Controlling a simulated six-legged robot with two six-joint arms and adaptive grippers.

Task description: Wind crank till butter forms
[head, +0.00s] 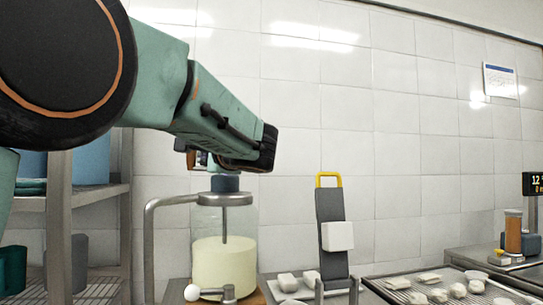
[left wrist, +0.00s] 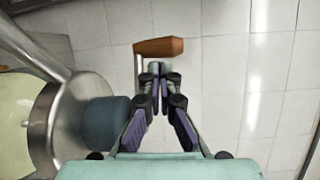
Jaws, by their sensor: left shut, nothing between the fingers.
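The churn is a glass jar (head: 224,262) with pale yellow contents in its lower part, a metal lid (head: 224,199) and a dark blue cap (head: 225,183). A rod runs down into the contents. In the left wrist view, the lid (left wrist: 45,130) and blue cap (left wrist: 108,122) are at left. The crank's wooden handle (left wrist: 158,47) lies just beyond my left gripper (left wrist: 158,72), whose fingers are together and empty. I cannot tell whether the fingertips touch the crank. In the head view, my left wrist is above the jar and largely hides the crank. My right gripper is out of view.
A bent metal pipe (head: 150,245) stands left of the jar. A white knob (head: 192,292) is in front. A tray (head: 380,287) holds white pieces. A shelf (head: 95,190) is at left, a tiled wall behind.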

